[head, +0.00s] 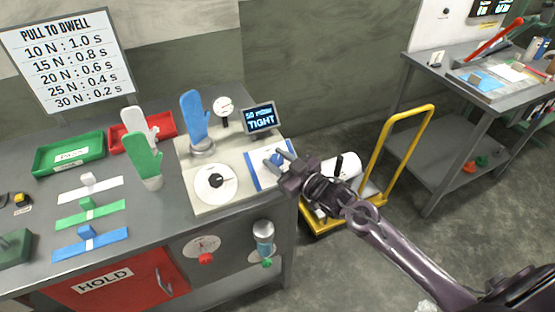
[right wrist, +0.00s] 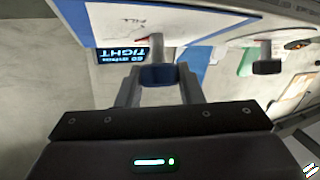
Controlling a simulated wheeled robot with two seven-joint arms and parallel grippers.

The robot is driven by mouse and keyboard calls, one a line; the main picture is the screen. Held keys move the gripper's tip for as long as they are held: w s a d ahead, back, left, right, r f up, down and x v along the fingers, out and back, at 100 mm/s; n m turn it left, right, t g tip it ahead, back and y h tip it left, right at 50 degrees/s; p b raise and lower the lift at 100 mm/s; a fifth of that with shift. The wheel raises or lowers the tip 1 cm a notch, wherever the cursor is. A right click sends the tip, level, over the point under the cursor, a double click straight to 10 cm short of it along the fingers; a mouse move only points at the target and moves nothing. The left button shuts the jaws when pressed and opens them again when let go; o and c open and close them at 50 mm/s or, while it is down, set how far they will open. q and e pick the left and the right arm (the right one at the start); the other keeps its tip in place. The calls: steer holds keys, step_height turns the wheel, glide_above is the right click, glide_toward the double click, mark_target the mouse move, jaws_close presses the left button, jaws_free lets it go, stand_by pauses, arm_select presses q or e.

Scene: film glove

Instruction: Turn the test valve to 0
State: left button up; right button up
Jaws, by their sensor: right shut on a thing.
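A round white dial (head: 209,190) with a black knob (head: 216,182) sits on the pale bench panel; its markings are too small to read. The knob also shows at right in the right wrist view (right wrist: 266,67). My right gripper (head: 281,161) is at the panel's right side, apart from the dial. It is shut on a small dark blue block (right wrist: 158,76) at a white plate with blue side strips (head: 253,172). A display (head: 260,119) reads TIGHT, with a small "50" line above. My left gripper is not in view.
A blue glove (head: 194,112) stands upright behind the dial, beside a small gauge (head: 224,106). Green (head: 145,158) and white (head: 136,122) gloves stand left. Trays and coloured strips lie farther left. A yellow trolley (head: 398,150) stands right of the bench.

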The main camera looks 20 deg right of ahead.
steer(key=n+g+y, duration=0.1)
steer(key=n+y, duration=0.1)
steer(key=shift+d+n, duration=0.15)
steer(key=shift+n, duration=0.15)
steer(key=shift+w+f+n+g+y+b, duration=0.1)
steer(key=shift+n+g+y+b, duration=0.7)
steer(key=shift+n+g, duration=0.3)
steer(key=n+g+y+b, duration=0.1)
steer(key=n+g+b, duration=0.2)
steer(key=n, duration=0.1)
steer(key=shift+g+y, duration=0.3)
steer(key=shift+y, duration=0.1)
steer(key=shift+n+g+b, duration=0.5)
steer(key=shift+n+g, duration=0.1)
steer(key=o, duration=1)
steer(key=shift+c, duration=0.2)
